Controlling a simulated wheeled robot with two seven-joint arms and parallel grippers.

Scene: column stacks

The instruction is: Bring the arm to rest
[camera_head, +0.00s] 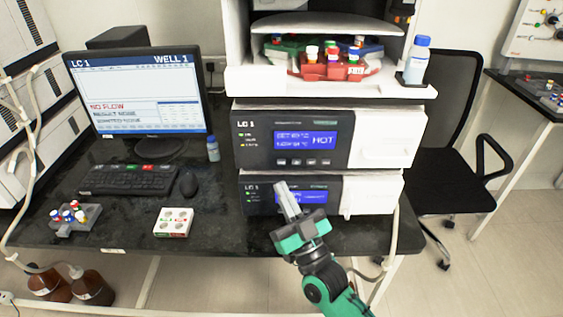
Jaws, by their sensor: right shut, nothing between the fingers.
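My right gripper (288,200) shows at the lower middle of the head view, its green arm coming in from the bottom right. Its fingers are together with nothing between them. They point up and away, in front of the lower LC 1 unit (370,194), and cover part of that unit's blue display. I cannot tell whether they touch the unit. My left gripper is not in view.
The black bench (120,222) carries a monitor (135,95), a keyboard (128,180), a vial rack (75,219) and a white box (173,222). A blue-capped bottle (417,62) stands on the stack. A chair (440,150) is at right.

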